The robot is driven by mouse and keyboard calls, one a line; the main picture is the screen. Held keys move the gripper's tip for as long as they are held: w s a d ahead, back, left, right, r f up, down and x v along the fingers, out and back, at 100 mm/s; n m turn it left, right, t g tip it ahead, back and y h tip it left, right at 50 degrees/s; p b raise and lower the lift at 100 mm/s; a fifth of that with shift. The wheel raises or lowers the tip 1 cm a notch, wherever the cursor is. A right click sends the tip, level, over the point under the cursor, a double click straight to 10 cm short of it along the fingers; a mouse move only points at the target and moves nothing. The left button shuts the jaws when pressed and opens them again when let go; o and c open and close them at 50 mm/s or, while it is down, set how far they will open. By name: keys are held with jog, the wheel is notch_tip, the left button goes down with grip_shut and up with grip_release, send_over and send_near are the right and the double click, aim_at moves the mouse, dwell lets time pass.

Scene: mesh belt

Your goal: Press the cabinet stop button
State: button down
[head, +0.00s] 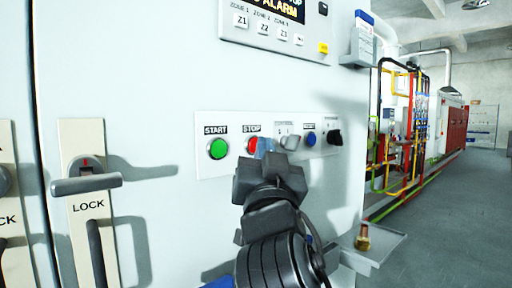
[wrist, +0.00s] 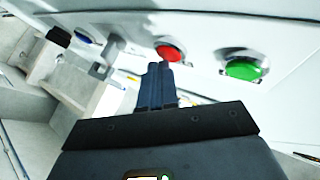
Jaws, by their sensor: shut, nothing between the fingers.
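The red stop button (head: 251,145) sits on the white button panel of the cabinet, under the STOP label, just right of the green start button (head: 217,148). In the wrist view the red button (wrist: 170,52) lies just beyond the fingertips and the green one (wrist: 243,69) is to the right. My gripper (head: 264,147) is shut and empty, its fingertips just right of the red button and partly over its edge in the head view. In the wrist view my gripper (wrist: 158,68) points towards the red button. I cannot tell whether they touch.
Right of the stop button are a grey selector (head: 290,142), a blue button (head: 309,138) and a black knob (head: 335,137). Lock handles (head: 87,184) stick out at the left. A small shelf (head: 378,247) with a brass part (head: 362,238) juts out at lower right.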

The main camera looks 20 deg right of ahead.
jog(key=shift+w+a, duration=0.1)
jog(key=shift+w, duration=0.15)
dwell(0.6)
jog(key=shift+s+d, duration=0.3)
jog(key=shift+s, duration=0.55)
jog(key=s, duration=0.1)
jog(key=s+d, duration=0.1)
jog(key=s, duration=0.2)
jog(key=shift+s+d, duration=0.25)
jog(key=shift+s, duration=0.15)
dwell(0.3)
